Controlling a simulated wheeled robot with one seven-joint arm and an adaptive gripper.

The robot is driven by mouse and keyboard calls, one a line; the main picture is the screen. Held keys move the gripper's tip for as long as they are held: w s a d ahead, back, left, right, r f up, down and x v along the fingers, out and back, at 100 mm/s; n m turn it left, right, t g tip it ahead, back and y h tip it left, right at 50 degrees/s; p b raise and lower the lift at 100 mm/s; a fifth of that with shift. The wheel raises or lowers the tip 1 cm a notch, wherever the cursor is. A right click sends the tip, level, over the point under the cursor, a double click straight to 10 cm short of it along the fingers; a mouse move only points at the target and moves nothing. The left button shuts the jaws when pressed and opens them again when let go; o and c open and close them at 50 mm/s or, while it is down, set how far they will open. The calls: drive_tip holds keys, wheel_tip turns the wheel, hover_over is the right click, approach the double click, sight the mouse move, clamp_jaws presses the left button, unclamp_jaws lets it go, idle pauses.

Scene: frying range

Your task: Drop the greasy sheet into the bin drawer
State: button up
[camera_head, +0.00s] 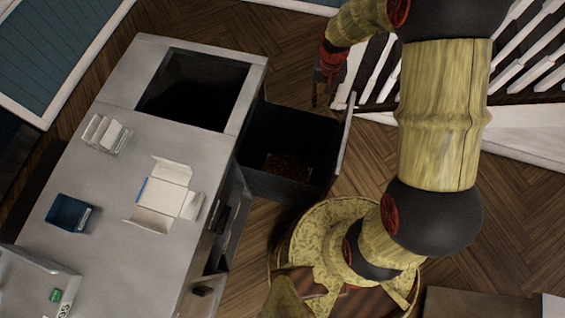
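The bin drawer (252,180) stands pulled out from the right side of the counter. Its dark inside is open to view, and a patch of brown stuff (287,166) lies at its bottom. A pale, flat sheet-like piece with raised flaps (165,193) lies on the counter; I cannot tell whether it is the greasy sheet. My gripper (323,98) hangs beyond the drawer's far right corner, near its front panel (344,145). It is small and dark here, and its finger opening is unclear. I see no sheet in it.
The counter (115,195) has a dark rectangular opening (195,88) at its far end. A white rack (108,134) and a dark blue container (70,213) stand on it. A white-railed balustrade (380,75) is behind my arm. Wooden floor (245,30) is clear beyond the counter.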

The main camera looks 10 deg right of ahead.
wheel_tip(320, 180, up, 11)
drive_tip(key=shift+f, duration=0.2)
idle(0.6)
drive_tip(key=s+r+t+b, duration=0.2)
drive_tip(key=s+b, duration=0.2)
drive_tip(key=s, duration=0.3)
drive_tip(key=s+r+n+t+b, duration=0.1)
drive_tip(key=s+r+b, duration=0.2)
drive_tip(key=s, duration=0.4)
drive_tip(key=s+r+n+t+b, duration=0.1)
drive_tip(key=s+b, duration=0.3)
drive_tip(key=s, duration=0.4)
drive_tip(key=shift+a+r+t+b, duration=0.25)
drive_tip(key=shift+r+t+b, duration=0.1)
drive_tip(key=shift+r+t, duration=0.5)
drive_tip(key=shift+r, duration=0.1)
drive_tip(key=shift+s, duration=0.1)
